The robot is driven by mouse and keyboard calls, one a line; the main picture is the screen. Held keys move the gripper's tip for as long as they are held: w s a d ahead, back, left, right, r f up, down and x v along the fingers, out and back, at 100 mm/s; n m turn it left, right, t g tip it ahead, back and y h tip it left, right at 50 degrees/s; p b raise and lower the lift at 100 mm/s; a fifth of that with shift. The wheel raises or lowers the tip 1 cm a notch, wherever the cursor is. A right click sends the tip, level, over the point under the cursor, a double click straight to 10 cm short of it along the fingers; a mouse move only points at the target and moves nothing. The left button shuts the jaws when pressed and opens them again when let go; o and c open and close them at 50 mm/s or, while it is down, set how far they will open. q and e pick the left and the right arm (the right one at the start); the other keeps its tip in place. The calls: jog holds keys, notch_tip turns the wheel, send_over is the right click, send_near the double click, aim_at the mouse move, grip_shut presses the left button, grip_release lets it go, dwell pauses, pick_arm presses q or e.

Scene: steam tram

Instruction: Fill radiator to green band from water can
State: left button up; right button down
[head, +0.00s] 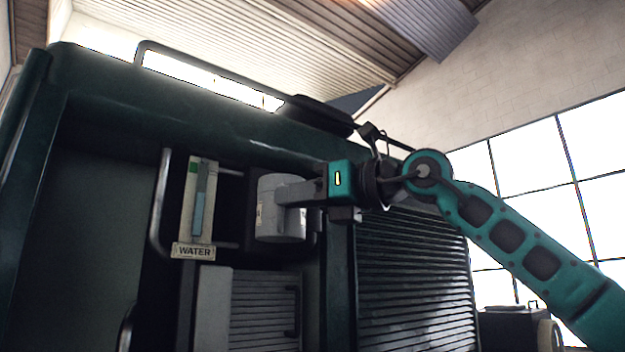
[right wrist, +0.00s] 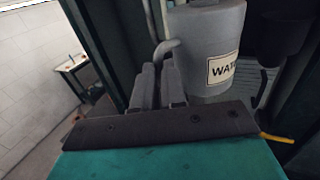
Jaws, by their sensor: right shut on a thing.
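The grey water can (head: 280,228) is held up against the dark green tram body in the head view and looks about upright. In the right wrist view the can (right wrist: 205,35) shows a partly cut-off WATER label. My right gripper (head: 290,194) is shut on the can's handle (right wrist: 166,48). A water gauge (head: 185,215) stands left of the can, with a WATER plate below it. The gauge has a green band (head: 193,167) near its top and a blue-grey column whose upper part turns greyer. No pouring water shows. My left gripper is not in view.
A grey finned box (head: 265,312), possibly the radiator, sits below the can. A louvred panel (head: 415,285) is to its right. A vertical rail (head: 160,200) stands left of the gauge. A roof rail (head: 210,70) runs above. A small table (right wrist: 72,64) is farther off.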

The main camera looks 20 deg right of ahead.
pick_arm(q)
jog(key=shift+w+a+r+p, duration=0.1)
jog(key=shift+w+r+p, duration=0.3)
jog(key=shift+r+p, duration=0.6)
pick_arm(e)
jog(key=s+d+r+m, duration=0.1)
jog(key=s+r+m+h, duration=0.1)
jog(key=s+d+r+m+h, duration=0.1)
jog(key=r+m, duration=0.1)
jog(key=shift+d+g, duration=0.3)
jog(key=shift+g, duration=0.1)
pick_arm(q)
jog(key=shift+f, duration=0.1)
pick_arm(e)
jog(key=shift+r, duration=0.1)
pick_arm(q)
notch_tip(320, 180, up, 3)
jog(key=p, duration=0.3)
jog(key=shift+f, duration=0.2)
pick_arm(e)
jog(key=shift+r+m+g, duration=0.3)
jog(key=shift+r+m, duration=0.1)
jog(key=shift+r, duration=0.5)
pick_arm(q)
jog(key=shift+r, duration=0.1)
pick_arm(e)
jog(key=shift+r, duration=0.1)
